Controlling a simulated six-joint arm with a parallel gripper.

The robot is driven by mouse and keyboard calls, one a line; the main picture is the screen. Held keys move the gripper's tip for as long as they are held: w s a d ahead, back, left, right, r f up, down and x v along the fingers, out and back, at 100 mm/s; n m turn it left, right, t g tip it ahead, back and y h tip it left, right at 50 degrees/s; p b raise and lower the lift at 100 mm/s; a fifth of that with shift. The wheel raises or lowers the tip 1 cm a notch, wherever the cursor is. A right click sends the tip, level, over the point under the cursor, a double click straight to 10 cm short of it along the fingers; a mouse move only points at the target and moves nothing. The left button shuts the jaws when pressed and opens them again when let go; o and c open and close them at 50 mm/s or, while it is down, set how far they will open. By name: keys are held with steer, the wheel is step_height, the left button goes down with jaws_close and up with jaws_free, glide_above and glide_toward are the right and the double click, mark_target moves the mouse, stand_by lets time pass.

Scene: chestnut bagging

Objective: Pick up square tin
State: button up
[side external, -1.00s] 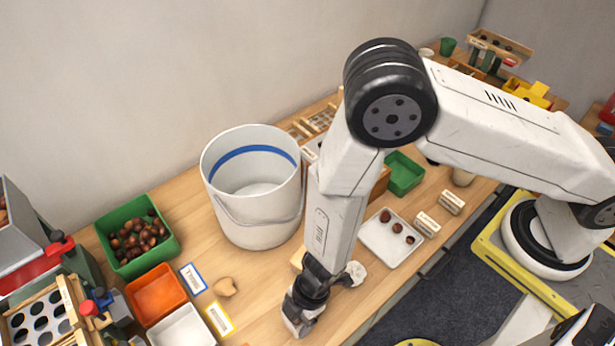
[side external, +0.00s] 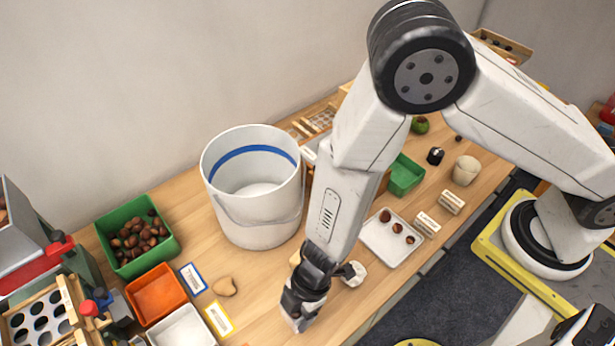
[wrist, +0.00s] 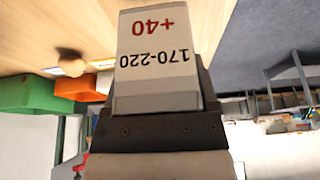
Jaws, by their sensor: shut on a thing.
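My gripper (side external: 303,300) is low over the front of the wooden table, below the white bucket in the side view. It is shut on a white, square-sided thing, which seems to be the square tin (wrist: 150,68). In the wrist view its printed face shows upside down, with "170-220" in black and "+40" in red. In the side view only a small pale part shows at the fingertips, and I cannot tell whether it touches the table.
A white bucket (side external: 253,205) stands behind my gripper. Left are a green bin of chestnuts (side external: 138,237), an orange bin (side external: 157,294) and a white bin (side external: 182,328). A pale tray with chestnuts (side external: 390,238) lies right. A round whitish piece (side external: 355,273) sits beside my gripper.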

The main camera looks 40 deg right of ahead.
step_height(320, 180, up, 14)
steer(key=shift+f, duration=0.15)
stand_by(0.7)
steer(key=shift+w, duration=0.1)
stand_by(0.7)
